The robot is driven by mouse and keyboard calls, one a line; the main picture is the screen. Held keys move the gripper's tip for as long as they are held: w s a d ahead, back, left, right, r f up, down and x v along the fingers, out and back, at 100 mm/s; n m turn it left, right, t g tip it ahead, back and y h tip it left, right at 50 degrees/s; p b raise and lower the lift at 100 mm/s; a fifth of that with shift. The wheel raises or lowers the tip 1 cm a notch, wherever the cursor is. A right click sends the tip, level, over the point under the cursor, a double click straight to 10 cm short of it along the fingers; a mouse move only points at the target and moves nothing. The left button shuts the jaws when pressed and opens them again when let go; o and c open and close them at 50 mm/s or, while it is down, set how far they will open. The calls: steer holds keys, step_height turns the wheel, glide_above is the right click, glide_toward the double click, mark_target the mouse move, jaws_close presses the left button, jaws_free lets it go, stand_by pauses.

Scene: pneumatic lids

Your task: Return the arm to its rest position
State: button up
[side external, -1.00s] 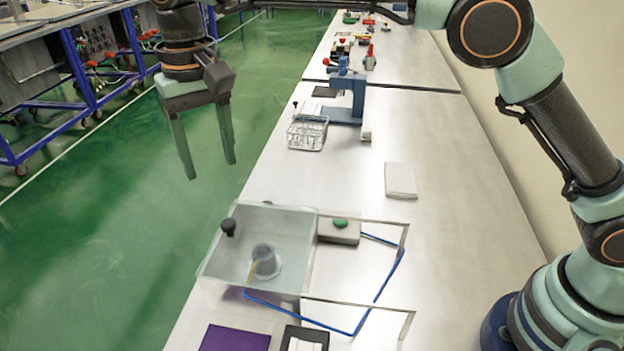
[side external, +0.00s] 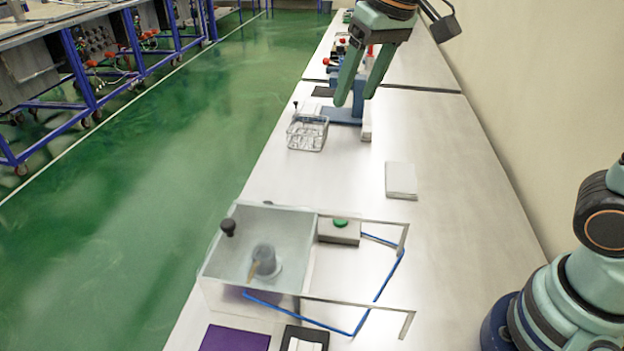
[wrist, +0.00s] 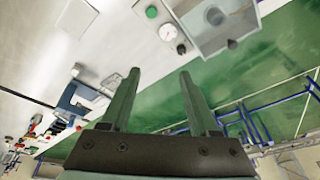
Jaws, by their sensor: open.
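My gripper (side external: 356,103) is open and empty, raised above the far part of the bench at the top of the side external view. Its two greenish fingers hang down in front of the blue press stand. In the wrist view my gripper (wrist: 160,75) shows both fingers apart with nothing between them. My arm's base stands at the right edge of the bench, with part of the arm out of frame at the top and right.
A clear box (side external: 225,262) with a grey cup (side external: 266,258) inside stands at the bench's near left. The bench's right middle is clear.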

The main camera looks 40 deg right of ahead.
steer(key=s+d+f+t, duration=0.2)
steer(key=s+d+f, duration=0.3)
steer(key=s+d, duration=0.4)
steer(key=shift+d+f+h, duration=0.15)
steer(key=shift+f+h, duration=0.2)
steer(key=shift+h, duration=0.05)
stand_by(0.8)
